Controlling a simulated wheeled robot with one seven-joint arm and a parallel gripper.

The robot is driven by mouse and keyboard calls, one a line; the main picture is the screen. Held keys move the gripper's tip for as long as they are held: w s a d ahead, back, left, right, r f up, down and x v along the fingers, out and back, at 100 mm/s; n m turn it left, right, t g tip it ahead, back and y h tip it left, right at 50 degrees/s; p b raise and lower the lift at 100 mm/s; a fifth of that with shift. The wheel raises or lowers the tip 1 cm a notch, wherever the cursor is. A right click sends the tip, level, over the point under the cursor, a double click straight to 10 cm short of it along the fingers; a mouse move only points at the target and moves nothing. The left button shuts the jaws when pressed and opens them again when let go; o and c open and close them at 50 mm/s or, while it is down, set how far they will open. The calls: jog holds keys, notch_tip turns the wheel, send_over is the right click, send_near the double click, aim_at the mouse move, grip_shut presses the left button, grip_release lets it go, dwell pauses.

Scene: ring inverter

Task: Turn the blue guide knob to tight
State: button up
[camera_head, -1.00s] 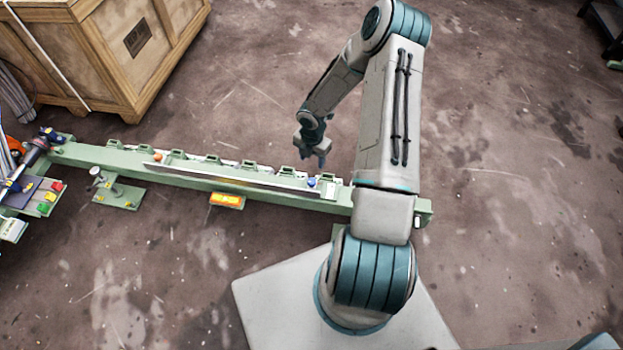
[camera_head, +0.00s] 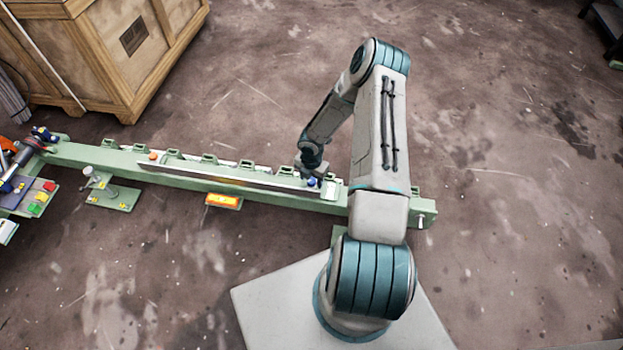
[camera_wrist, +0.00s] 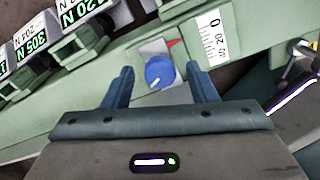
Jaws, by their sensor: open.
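The blue guide knob (camera_wrist: 159,72) sits on a pale plate on the green rail (camera_wrist: 262,22) in the wrist view. It has a white pointer line running toward its lower left, and a red mark (camera_wrist: 176,43) lies on the plate at its upper right. My gripper (camera_wrist: 158,80) is open, with one blue finger on each side of the knob and visible gaps between. In the head view my gripper (camera_head: 312,176) is over the right part of the rail, and the blue knob (camera_head: 311,182) shows just below it, partly hidden.
A white scale with numbers (camera_wrist: 213,38) is right of the knob. Labelled weight blocks (camera_wrist: 75,12) stand at the upper left. In the head view an orange knob (camera_head: 153,156), an orange-lit box (camera_head: 223,200) and a wooden crate (camera_head: 110,50) are further left. Open floor lies behind the rail.

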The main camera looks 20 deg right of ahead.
jog(key=c, duration=1)
jog(key=shift+o, duration=0.2)
jog(key=m+b, duration=0.1)
jog(key=m, duration=0.3)
jog(key=shift+m, duration=0.4)
jog(key=m+b, duration=0.1)
jog(key=m, duration=1)
jog(key=shift+b, duration=0.35)
jog(key=m, duration=0.5)
jog(key=shift+m, duration=0.4)
